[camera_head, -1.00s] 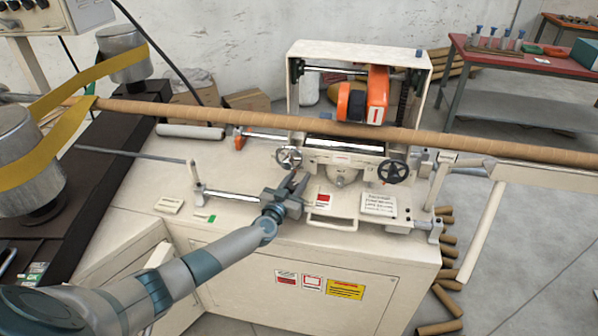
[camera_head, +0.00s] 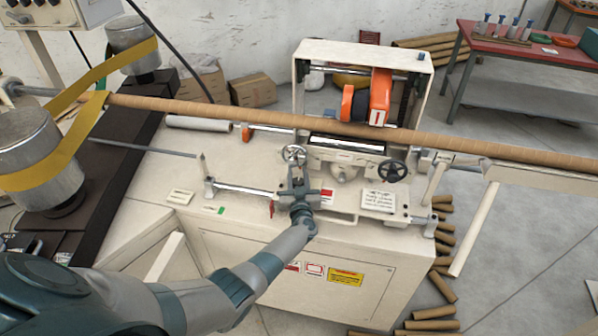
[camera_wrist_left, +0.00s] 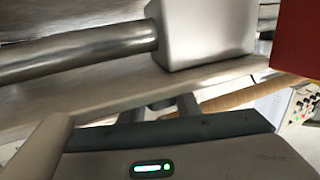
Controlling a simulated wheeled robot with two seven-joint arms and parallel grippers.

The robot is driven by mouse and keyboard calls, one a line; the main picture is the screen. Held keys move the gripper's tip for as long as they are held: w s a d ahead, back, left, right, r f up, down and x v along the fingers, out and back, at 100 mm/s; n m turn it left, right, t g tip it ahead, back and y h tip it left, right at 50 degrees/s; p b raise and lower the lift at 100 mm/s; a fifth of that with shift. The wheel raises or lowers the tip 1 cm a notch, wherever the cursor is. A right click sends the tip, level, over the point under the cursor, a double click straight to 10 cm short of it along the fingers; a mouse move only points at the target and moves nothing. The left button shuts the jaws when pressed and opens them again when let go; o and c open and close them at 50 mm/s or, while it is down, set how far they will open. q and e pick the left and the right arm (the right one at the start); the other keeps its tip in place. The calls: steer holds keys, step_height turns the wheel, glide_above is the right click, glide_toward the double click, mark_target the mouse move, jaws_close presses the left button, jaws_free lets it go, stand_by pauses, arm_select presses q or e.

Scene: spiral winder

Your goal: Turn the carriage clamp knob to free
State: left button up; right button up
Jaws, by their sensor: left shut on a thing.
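My left gripper (camera_head: 297,173) is at the front left of the winder's carriage (camera_head: 345,157), just below the small left handwheel (camera_head: 294,153). Its fingers are shut on a small part there, which I take to be the carriage clamp knob. The fingers hide the knob, so I cannot see its turn position. In the left wrist view, the gripper's body (camera_wrist_left: 150,150) with a green light fills the bottom. The grasp itself is not clear there. My right gripper is not in view.
A black handwheel (camera_head: 393,171) is at the carriage's right. A long brown tube (camera_head: 230,115) crosses above the machine bed. A guide rod (camera_head: 245,188) lies left of my gripper. An orange winding head (camera_head: 380,97) stands in the white frame. Loose tubes lie on the floor at right.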

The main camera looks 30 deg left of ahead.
arm_select(q)
steer(key=shift+s+f+y, duration=0.1)
steer(key=shift+y, duration=0.2)
steer(key=o, duration=1)
steer(key=shift+o, duration=0.2)
steer(key=shift+s+d, duration=0.2)
steer(key=shift+s, duration=0.05)
steer(key=v, duration=1.6)
steer(key=shift+s+d+r, duration=0.2)
steer(key=shift+s+r, duration=0.05)
